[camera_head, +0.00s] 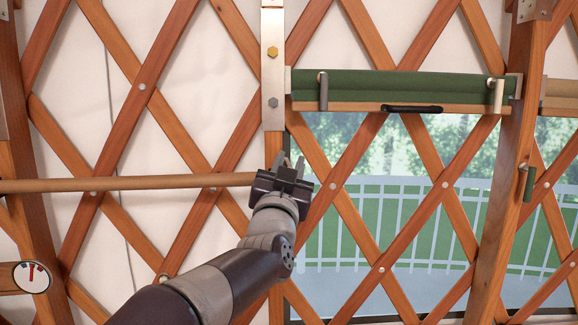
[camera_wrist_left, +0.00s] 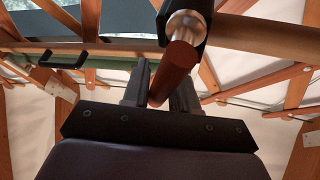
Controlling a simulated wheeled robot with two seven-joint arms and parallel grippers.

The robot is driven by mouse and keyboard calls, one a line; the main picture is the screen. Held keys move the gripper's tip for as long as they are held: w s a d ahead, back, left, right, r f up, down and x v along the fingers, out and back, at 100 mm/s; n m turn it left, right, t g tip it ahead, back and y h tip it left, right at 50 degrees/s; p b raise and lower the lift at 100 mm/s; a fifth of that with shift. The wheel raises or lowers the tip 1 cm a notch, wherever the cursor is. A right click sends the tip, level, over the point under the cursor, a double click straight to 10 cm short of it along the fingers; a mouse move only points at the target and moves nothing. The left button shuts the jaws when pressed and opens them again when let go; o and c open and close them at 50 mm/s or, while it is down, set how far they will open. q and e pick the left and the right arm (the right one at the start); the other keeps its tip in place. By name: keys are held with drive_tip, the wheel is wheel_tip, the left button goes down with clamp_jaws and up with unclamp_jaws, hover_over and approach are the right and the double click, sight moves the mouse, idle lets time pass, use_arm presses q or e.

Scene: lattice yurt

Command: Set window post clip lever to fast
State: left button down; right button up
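The lever shows in the left wrist view as a reddish-brown round handle (camera_wrist_left: 176,70) below a metal collar and a black bracket (camera_wrist_left: 185,12). It slants down between the fingers of my left gripper (camera_wrist_left: 160,90). The fingers stand apart on either side of it, and I cannot tell whether they press on it. In the head view my left gripper (camera_head: 289,165) is in front of the window post (camera_head: 274,115), below its metal plate, and hides the lever. No mark for fast is readable. My right gripper is in neither view.
A wooden rod (camera_head: 130,183) runs from the left up to my gripper. A rolled green blind (camera_head: 400,85) with a black handle (camera_head: 411,109) tops the window. Another post at right carries a green-handled lever (camera_head: 527,184). A round dial (camera_head: 33,277) is at far left.

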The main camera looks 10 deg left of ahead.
use_arm(q)
drive_tip(key=shift+f+b, duration=0.15)
drive_tip(key=shift+b, duration=0.15)
drive_tip(key=n+b, duration=0.1)
drive_tip(key=a+n+y+b, duration=0.1)
drive_tip(key=n, duration=0.1)
drive_tip(key=n+y+b, duration=0.1)
drive_tip(key=shift+s+a+r, duration=0.25)
drive_tip(key=shift+s, duration=0.1)
drive_tip(key=c, duration=1.1)
unclamp_jaws()
drive_tip(key=shift+s, duration=0.1)
